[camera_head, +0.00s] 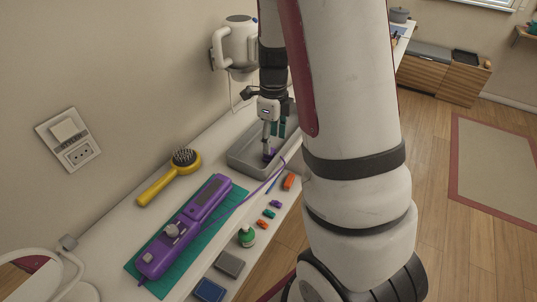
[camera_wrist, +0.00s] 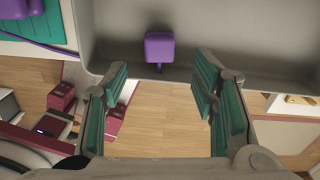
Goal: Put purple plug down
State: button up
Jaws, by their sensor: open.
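The purple plug (camera_wrist: 160,47) is inside the grey tray (camera_wrist: 250,60), against its grey surface. In the wrist view it lies between the lines of my fingers, a little beyond their tips, with clear gaps on both sides. My gripper (camera_wrist: 160,90) is open, its teal-padded fingers apart and empty. In the head view my gripper (camera_head: 270,140) points down into the grey tray (camera_head: 245,165), and the plug (camera_head: 269,153) shows small and partly hidden at the fingers. A purple cord runs from the tray to the purple device (camera_head: 185,228) on a green mat (camera_head: 145,262).
A yellow brush (camera_head: 165,180) lies by the wall. A white wall-mounted appliance (camera_head: 238,42) hangs behind the tray.

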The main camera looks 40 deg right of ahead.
aim_at(272, 151)
jog(key=shift+w+f, duration=0.1)
jog(key=shift+f, duration=2.55)
jog(key=shift+a, duration=0.1)
grip_shut()
jog(key=shift+r, duration=0.1)
